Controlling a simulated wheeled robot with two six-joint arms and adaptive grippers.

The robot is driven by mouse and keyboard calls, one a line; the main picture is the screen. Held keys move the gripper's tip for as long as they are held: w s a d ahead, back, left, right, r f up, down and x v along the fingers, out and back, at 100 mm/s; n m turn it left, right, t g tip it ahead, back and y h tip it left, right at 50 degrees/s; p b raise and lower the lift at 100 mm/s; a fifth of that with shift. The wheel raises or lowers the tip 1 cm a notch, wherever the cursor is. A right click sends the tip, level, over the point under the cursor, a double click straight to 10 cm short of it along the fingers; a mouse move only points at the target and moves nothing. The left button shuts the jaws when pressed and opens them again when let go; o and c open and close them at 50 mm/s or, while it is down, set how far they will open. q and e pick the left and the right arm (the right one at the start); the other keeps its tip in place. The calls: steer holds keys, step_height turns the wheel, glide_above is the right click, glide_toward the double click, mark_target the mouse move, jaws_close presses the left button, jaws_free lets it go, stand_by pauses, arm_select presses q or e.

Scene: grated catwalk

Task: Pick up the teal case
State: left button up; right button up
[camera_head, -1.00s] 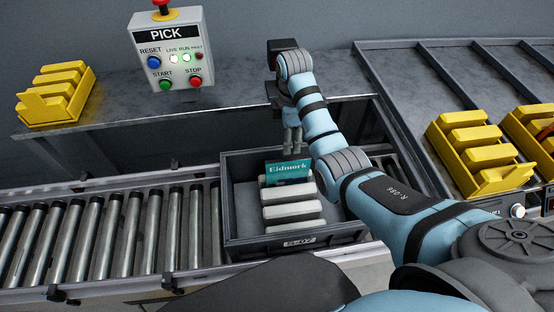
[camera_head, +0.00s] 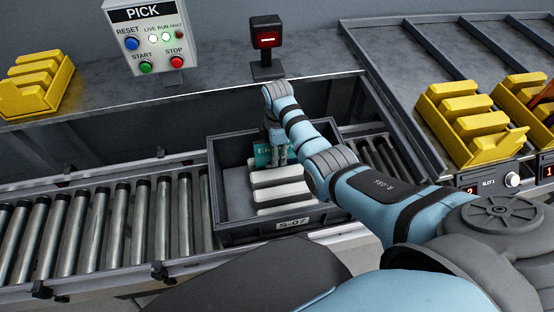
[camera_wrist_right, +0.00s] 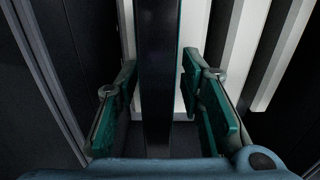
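The teal case (camera_head: 262,156) stands upright in the grey tote (camera_head: 226,236), behind the white blocks. In the head view my right gripper (camera_head: 278,160) is down in the tote in front of the case and hides part of it. In the right wrist view the open fingers of my right gripper (camera_wrist_right: 160,100) stand on either side of a dark upright slab, apparently the case seen edge-on (camera_wrist_right: 158,75). A gap shows on both sides of it. My left gripper is not in view.
Several white blocks (camera_head: 282,191) lie in the tote close to the gripper. The tote sits on a roller conveyor (camera_head: 110,225). A control box (camera_head: 152,40) and a small red-lit display (camera_head: 267,40) stand behind. Yellow bins (camera_head: 470,125) stand at right.

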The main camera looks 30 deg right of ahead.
steer(key=c, duration=0.3)
jaws_close()
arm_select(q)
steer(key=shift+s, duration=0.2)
arm_select(e)
steer(key=shift+r, duration=0.1)
